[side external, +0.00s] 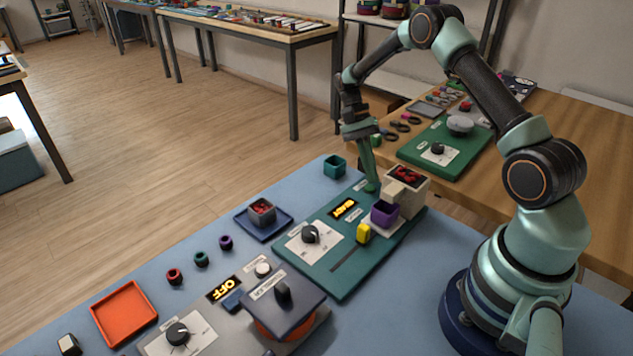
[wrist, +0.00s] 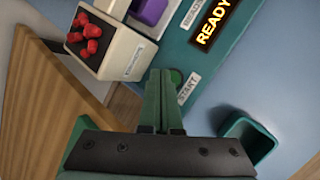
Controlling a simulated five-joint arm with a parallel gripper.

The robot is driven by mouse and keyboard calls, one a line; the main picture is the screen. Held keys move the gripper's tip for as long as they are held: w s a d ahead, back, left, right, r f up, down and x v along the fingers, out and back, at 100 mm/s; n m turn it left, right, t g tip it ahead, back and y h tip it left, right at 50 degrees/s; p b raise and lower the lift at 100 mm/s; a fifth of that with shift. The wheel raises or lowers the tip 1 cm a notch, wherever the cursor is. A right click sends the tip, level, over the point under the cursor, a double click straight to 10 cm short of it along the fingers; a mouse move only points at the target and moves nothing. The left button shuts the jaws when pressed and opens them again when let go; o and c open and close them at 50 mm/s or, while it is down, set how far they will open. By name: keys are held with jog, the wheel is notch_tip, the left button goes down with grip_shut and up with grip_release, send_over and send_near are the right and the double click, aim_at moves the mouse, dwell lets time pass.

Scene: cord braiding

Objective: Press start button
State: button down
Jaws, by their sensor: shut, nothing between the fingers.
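The green start button (wrist: 176,76) shows in the wrist view beside a white label reading START (wrist: 189,88). It is partly hidden behind my fingertips. My gripper (wrist: 163,76) is shut and empty, and its tips overlap the button's left side in that view. In the side view my gripper (side external: 371,187) points down at the far corner of the green panel (side external: 342,270), at the button's place. I cannot tell whether the tips touch the button. The panel's display (side external: 343,209) is lit and reads READY; it also shows in the wrist view (wrist: 213,21).
A beige box with red pieces (side external: 406,178) and a purple cup (side external: 384,212) stand close to my gripper. A teal cup (side external: 334,167) stands on the blue table just off the panel. A black knob (side external: 310,234) and a yellow slider (side external: 363,233) are on the panel.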

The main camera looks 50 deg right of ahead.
jog(key=shift+f, duration=0.1)
jog(key=shift+f, duration=0.35)
jog(key=shift+f, duration=0.35)
dwell(0.9)
jog(key=shift+r, duration=0.8)
jog(key=shift+r, duration=2.5)
